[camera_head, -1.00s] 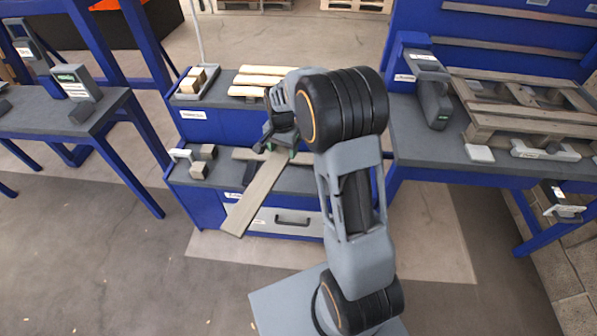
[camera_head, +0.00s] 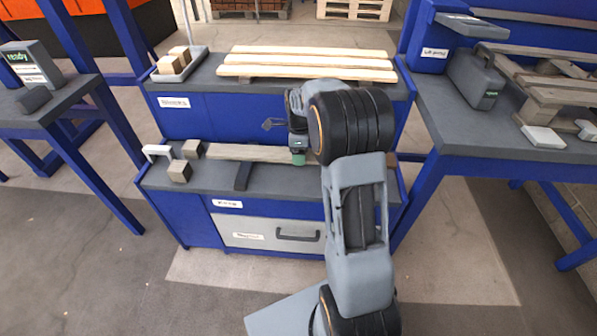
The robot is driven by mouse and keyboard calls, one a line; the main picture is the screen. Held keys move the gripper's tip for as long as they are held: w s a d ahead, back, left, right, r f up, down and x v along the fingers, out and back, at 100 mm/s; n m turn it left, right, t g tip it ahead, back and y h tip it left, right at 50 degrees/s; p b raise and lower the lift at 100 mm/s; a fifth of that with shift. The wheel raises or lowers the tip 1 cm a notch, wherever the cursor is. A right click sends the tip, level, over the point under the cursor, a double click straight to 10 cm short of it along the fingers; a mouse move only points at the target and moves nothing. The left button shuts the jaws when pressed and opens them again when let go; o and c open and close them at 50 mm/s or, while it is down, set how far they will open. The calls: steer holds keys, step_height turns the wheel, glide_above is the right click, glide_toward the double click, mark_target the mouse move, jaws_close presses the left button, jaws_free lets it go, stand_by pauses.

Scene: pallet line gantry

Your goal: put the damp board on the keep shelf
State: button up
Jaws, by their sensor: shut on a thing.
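My gripper (camera_head: 298,157) is over the lower shelf, partly hidden by my own wrist. It is shut on a board, but the arm hides most of the grip. A pale grey-brown board (camera_head: 245,152) lies along the back of the lower shelf (camera_head: 205,190), and its right end runs behind my gripper. I cannot tell whether this is the held board or a separate one. A small brown end (camera_head: 408,157) shows right of my arm. Labels on the blue unit are too small to read surely, so I cannot tell which shelf is the keep shelf.
Several pale boards (camera_head: 300,66) lie on the upper shelf. Wooden blocks (camera_head: 180,171), a white handle (camera_head: 157,152) and a dark bar (camera_head: 243,176) are on the lower shelf. A drawer (camera_head: 265,234) is below. A bench with a pallet (camera_head: 555,90) stands right; another bench (camera_head: 60,105) stands left.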

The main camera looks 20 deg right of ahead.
step_height(320, 180, down, 9)
steer(key=b, duration=0.2)
steer(key=shift+r+b, duration=0.2)
steer(key=shift+b, duration=0.1)
steer(key=shift+f, duration=0.2)
steer(key=o, duration=1.1)
